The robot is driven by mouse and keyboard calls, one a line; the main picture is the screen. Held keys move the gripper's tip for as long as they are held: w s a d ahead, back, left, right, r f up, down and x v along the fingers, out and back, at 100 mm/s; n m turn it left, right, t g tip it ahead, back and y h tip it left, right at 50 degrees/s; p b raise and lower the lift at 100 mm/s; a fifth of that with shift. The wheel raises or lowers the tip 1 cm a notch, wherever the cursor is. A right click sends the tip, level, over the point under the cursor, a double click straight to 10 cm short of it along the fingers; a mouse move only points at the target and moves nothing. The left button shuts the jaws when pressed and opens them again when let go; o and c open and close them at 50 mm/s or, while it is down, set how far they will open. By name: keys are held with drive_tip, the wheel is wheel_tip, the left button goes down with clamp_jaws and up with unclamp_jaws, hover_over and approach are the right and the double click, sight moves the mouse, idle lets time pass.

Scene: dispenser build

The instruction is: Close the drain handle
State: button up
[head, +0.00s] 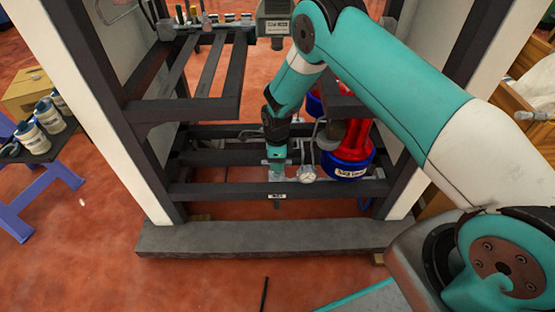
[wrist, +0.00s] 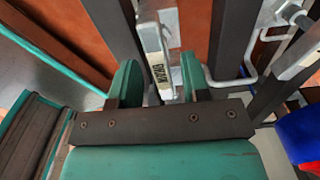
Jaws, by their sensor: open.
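A pale drain handle (wrist: 153,50) with a "DRAIN" label shows in the wrist view. It stands upright between the two teal fingers of my gripper (wrist: 159,76). The fingers are open, with a visible gap on each side of the handle; I cannot tell if either touches it. In the head view my gripper (head: 277,172) points down at the lower dark rails of the frame. The handle is mostly hidden there by my gripper, and a small white label (head: 277,196) shows on the front rail just below it.
A dark metal rail (head: 330,189) crosses in front. A red and blue container (head: 352,160) and a whitish round fitting (head: 307,174) stand right of my gripper. In the wrist view, a dark post (wrist: 233,40) and a white bent pipe (wrist: 250,66) are close on the right.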

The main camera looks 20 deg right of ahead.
wheel_tip(320, 180, up, 8)
drive_tip(key=p, duration=0.2)
drive_tip(key=shift+f+p, duration=0.25)
drive_tip(key=shift+p, duration=0.05)
